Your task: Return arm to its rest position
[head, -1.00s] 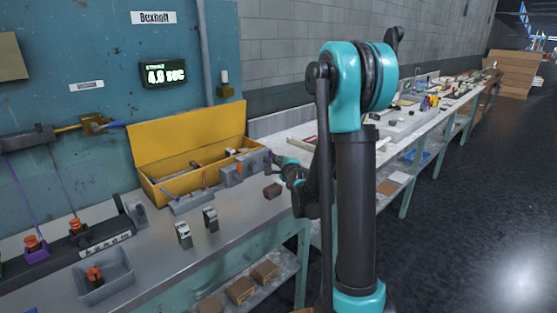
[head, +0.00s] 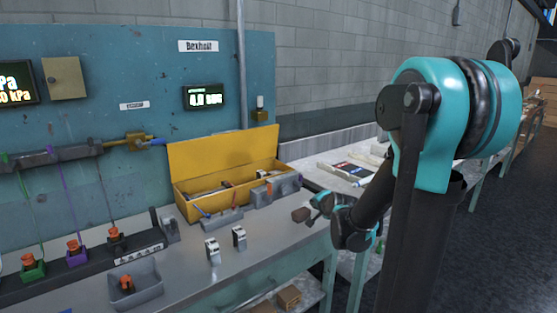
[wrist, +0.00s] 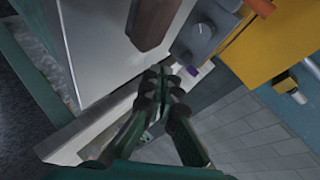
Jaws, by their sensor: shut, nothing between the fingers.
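My gripper (head: 314,205) is at the right end of the metal bench in the head view, partly hidden by my own arm links. In the wrist view its two dark fingers (wrist: 162,78) are together, with nothing visible between them. A brown block (head: 301,215) lies on the bench just left of the gripper in the head view. It also shows in the wrist view (wrist: 154,22), beyond the fingertips and apart from them. My arm's large teal joint fills the right of the head view.
A grey knobbed box (wrist: 206,32) and an open yellow case (head: 224,158) stand near the gripper. Two small white-fronted devices (head: 212,251) and a grey tray (head: 135,286) stand on the bench. Another long bench lies behind my arm. Dark floor (head: 500,215) is open at right.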

